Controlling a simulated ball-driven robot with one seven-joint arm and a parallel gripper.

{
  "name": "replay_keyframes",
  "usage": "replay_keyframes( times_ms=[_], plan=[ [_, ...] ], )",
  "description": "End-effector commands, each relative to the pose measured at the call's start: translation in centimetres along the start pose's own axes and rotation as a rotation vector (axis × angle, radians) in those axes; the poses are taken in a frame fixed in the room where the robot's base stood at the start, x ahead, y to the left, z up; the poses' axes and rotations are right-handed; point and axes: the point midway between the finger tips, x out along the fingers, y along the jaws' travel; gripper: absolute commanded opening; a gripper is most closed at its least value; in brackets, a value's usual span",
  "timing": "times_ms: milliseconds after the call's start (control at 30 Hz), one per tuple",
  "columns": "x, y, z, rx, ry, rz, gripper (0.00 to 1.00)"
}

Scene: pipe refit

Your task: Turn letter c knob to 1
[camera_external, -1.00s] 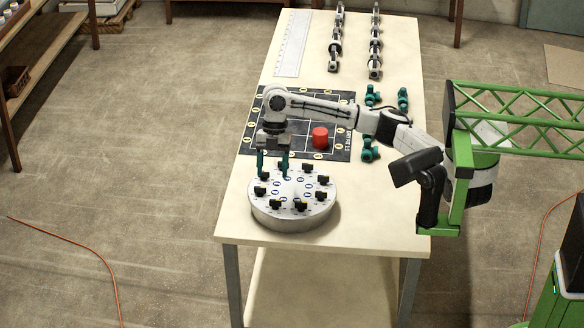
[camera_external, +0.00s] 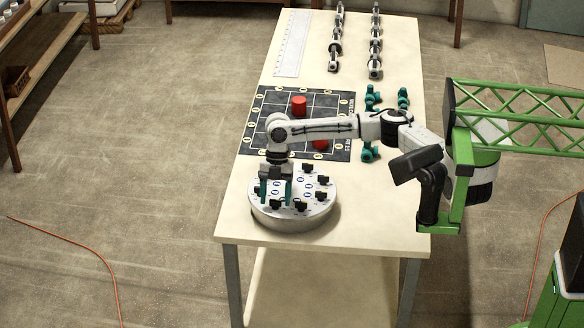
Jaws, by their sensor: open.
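A round grey-and-white dial plate (camera_external: 290,222) with several black knobs around its rim sits at the near end of the table. The letters and numbers on it are too small to read, so I cannot tell which knob is c. My gripper (camera_external: 275,198) points down over the left part of the plate. Its two teal fingers are apart, close to the knobs at the left. A front knob (camera_external: 301,206) and a right knob (camera_external: 323,180) show clearly.
Teal pipe fittings (camera_external: 403,98), dark pipe assemblies (camera_external: 376,45) and a white ruler (camera_external: 292,44) lie farther back.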

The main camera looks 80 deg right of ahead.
Motion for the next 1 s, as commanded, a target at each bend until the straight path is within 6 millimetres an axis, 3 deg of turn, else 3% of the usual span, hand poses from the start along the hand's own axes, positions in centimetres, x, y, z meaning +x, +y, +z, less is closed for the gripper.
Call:
replay_keyframes(
  times_ms=[267,833,1000],
  plan=[
    [0.19,0.0,-0.01,0.0,0.0,0.0,0.65],
    [0.14,0.01,0.01,0.0,0.0,0.001,0.11],
    [0.12,0.01,-0.02,0.003,0.0,0.002,0.09]
  ],
)
